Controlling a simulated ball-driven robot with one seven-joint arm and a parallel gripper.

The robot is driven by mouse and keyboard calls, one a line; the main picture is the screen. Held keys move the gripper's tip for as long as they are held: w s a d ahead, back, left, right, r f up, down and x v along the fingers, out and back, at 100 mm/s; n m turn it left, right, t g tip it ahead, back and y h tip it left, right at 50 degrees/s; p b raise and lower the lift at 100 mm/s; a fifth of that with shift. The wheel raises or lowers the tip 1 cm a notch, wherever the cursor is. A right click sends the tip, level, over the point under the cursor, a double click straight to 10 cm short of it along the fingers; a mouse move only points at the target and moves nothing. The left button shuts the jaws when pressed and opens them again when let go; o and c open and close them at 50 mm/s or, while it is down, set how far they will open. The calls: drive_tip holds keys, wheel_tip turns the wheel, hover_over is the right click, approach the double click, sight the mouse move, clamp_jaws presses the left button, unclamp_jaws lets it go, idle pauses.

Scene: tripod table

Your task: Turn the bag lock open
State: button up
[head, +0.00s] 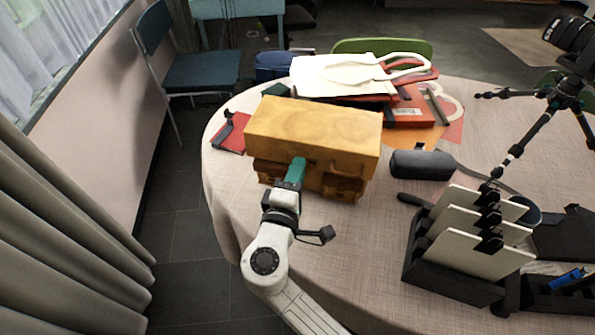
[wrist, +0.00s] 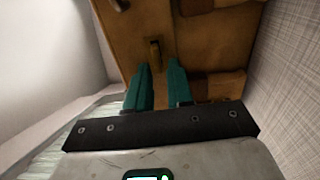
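The bag (head: 312,128) is a boxy yellow-brown leather case standing on the round table, with darker brown pockets along its front. My gripper (head: 298,162) is at the front face of the bag, its teal fingers pointing at it. In the wrist view my gripper (wrist: 159,66) has its two fingers apart with a narrow gap between them. A small brass-coloured lock piece (wrist: 154,50) sits on the bag's front (wrist: 205,45), just beyond the fingertips and in line with the gap. The lock is hidden in the head view. Contact between fingers and lock cannot be told.
The table (head: 350,235) has a pale cloth. A dark pouch (head: 422,164) lies right of the bag, with a black rack of white panels (head: 470,240) nearer. A white tote (head: 345,75) lies behind, a red notebook (head: 231,132) left, and a tripod (head: 540,120) stands far right.

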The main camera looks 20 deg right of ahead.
drive_tip(key=shift+o, duration=0.9)
drive_tip(key=shift+d, duration=0.1)
drive_tip(key=v, duration=1.1)
drive_tip(key=shift+b, duration=0.3)
